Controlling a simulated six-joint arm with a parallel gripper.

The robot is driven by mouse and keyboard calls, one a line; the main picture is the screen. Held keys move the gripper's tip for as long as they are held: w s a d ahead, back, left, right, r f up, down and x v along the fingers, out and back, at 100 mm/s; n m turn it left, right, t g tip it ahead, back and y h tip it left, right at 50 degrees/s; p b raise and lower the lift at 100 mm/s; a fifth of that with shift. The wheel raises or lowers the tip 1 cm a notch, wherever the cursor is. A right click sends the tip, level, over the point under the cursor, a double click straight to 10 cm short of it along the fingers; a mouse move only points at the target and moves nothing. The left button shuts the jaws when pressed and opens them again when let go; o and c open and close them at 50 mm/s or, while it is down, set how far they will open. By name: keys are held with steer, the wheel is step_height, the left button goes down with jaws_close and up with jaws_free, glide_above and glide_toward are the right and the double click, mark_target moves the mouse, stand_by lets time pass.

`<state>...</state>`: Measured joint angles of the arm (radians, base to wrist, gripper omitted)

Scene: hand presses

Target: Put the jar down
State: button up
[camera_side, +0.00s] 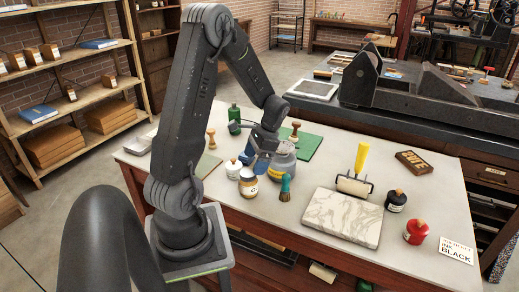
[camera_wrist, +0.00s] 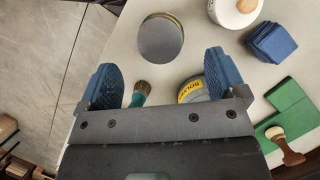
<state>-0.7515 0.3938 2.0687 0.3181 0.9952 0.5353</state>
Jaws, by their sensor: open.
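The jar (camera_side: 248,183) has a dark lid and a pale label and stands upright on the pale tabletop. In the wrist view its round grey lid (camera_wrist: 161,38) shows beyond my fingertips, in line with the space between them. My gripper (camera_side: 262,158) is just behind and above the jar in the side view. In the wrist view my gripper (camera_wrist: 158,62) has its two blue fingers wide apart with nothing held between them. I cannot tell whether a finger touches the jar.
A grey tin with a yellow label (camera_wrist: 192,90) and a green-handled brush (camera_side: 285,187) are close by. A marble slab (camera_side: 340,216) lies right; the table's front middle is clear.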

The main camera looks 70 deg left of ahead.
steer(key=w+d+r+t+y, duration=0.1)
steer(key=w+d+r+t, duration=0.1)
steer(key=d+r, duration=0.5)
steer(key=w+d+r+t+y, duration=0.1)
steer(key=w+d+r+t, duration=0.15)
steer(key=d+r, duration=0.45)
steer(key=s+d+r+t+h, duration=0.1)
steer(key=s+d+r+t, duration=0.1)
steer(key=d, duration=0.4)
steer(key=s+d+r+t+h, duration=0.1)
steer(key=s+d+r+t, duration=0.1)
steer(key=s+d, duration=0.3)
steer(key=shift+d+r+t, duration=0.35)
steer(key=shift+d+t, duration=0.2)
steer(key=shift+t, duration=0.2)
